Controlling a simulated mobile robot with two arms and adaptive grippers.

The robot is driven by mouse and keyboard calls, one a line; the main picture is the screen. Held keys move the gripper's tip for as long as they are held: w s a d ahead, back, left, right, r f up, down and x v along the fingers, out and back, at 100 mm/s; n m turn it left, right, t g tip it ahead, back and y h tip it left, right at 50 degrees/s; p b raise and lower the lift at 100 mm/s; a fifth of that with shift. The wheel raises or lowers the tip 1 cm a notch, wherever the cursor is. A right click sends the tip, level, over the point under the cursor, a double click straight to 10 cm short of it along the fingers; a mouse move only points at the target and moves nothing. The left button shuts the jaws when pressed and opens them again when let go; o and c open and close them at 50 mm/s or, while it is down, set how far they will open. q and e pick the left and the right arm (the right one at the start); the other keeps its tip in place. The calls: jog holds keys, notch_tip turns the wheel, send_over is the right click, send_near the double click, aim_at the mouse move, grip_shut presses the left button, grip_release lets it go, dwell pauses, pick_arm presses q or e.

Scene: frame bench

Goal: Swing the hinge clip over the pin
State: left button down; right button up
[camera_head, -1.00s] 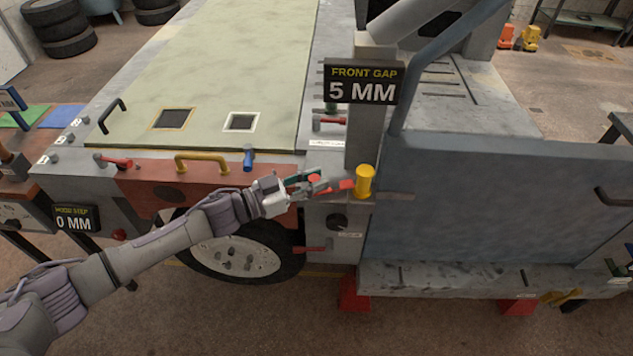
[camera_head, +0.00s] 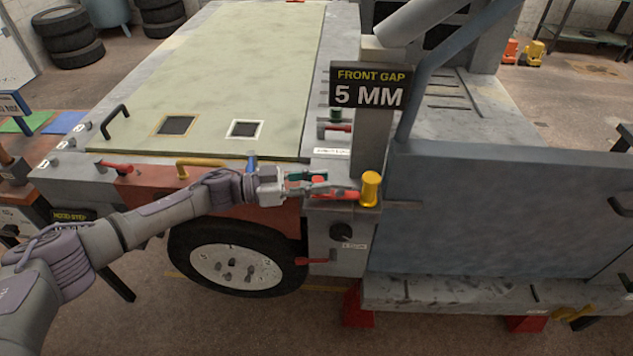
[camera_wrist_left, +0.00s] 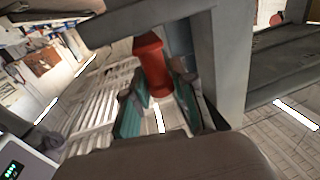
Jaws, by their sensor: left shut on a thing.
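My left gripper (camera_head: 318,186) is at the front right corner of the bench body, with teal finger pads. It is shut on a red handle, which seems to be the hinge clip (camera_head: 343,193). The clip's red end points right, close to a yellow spool-shaped piece (camera_head: 370,190), seemingly the pin, standing upright. I cannot tell whether the clip touches it. In the left wrist view, the red clip (camera_wrist_left: 151,62) stands between the teal fingers (camera_wrist_left: 160,110), and its lower end is partly hidden. My right gripper is not in view.
A grey post carries a "FRONT GAP 5 MM" sign (camera_head: 369,87) just above. A grey-blue door panel (camera_head: 490,215) stands right of the pin. A dark knob (camera_head: 340,231) and red lever (camera_head: 315,261) are below. A yellow handle (camera_head: 200,165) lies left along the edge.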

pick_arm(q)
jog(key=c, duration=0.9)
grip_release()
jog(key=shift+d, duration=0.1)
jog(key=a, duration=0.4)
jog(key=s+a, duration=0.1)
jog(key=a, duration=0.3)
jog(key=s+a, duration=0.1)
jog(key=a, duration=0.3)
jog(key=shift+s, duration=0.2)
jog(key=shift+d, duration=0.1)
